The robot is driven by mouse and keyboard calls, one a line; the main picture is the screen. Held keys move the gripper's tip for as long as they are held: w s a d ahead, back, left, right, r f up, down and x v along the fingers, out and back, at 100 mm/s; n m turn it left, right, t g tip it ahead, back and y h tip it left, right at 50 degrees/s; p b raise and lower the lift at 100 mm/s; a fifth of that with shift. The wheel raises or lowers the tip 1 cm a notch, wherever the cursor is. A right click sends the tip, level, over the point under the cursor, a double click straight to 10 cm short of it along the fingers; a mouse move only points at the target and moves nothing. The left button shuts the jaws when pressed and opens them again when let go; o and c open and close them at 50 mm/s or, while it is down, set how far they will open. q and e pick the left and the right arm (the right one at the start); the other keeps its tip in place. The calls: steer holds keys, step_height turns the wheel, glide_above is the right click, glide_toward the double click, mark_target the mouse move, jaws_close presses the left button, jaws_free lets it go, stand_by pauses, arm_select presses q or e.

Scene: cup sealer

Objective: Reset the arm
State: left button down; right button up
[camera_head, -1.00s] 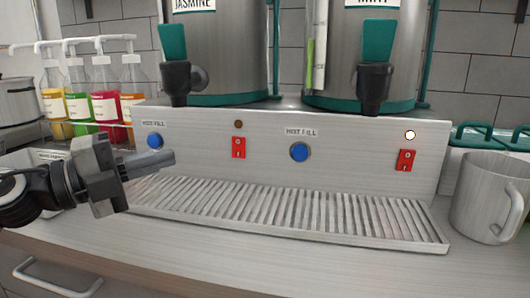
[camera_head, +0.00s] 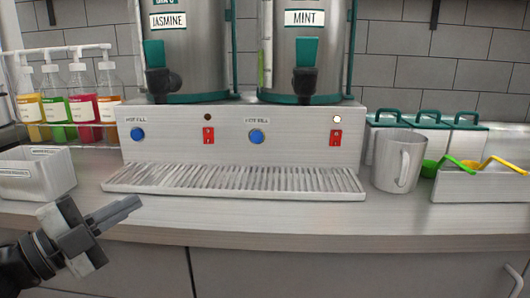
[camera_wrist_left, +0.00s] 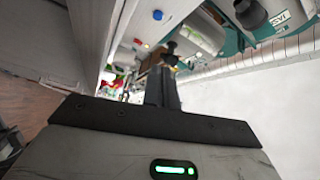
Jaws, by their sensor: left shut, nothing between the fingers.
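My left gripper (camera_head: 122,212) is at the lower left of the head view, in front of the counter's front edge. Its fingers are closed together with nothing between them, and they point right and slightly up. The closed fingers also show in the left wrist view (camera_wrist_left: 162,88), pointing toward the drinks station. The left gripper is apart from every object. My right gripper is in neither view.
The dispenser base (camera_head: 240,137) with a ribbed drip tray (camera_head: 235,180) stands at the counter's back. A white bin (camera_head: 38,172) and syrup bottles (camera_head: 82,105) are left. A metal pitcher (camera_head: 390,165) and a scoop tray (camera_head: 480,187) are right. The counter front (camera_head: 250,220) is clear.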

arm_select(q)
steer(key=s+d+f+n+y+p, duration=0.1)
steer(key=s+f+n+y+p, duration=0.2)
steer(key=f+n, duration=0.55)
steer(key=s+d+f+n+y+p, duration=0.1)
steer(key=s+d+f+n+y, duration=0.15)
steer(key=f+n+y, duration=0.55)
steer(key=s+d+f+n+g+h+p, duration=0.1)
steer(key=s+d+f+n+g, duration=0.3)
steer(key=s+f, duration=0.7)
steer(key=shift+s+d+f, duration=0.4)
steer(key=shift+d+f, duration=0.1)
steer(key=shift+d, duration=0.15)
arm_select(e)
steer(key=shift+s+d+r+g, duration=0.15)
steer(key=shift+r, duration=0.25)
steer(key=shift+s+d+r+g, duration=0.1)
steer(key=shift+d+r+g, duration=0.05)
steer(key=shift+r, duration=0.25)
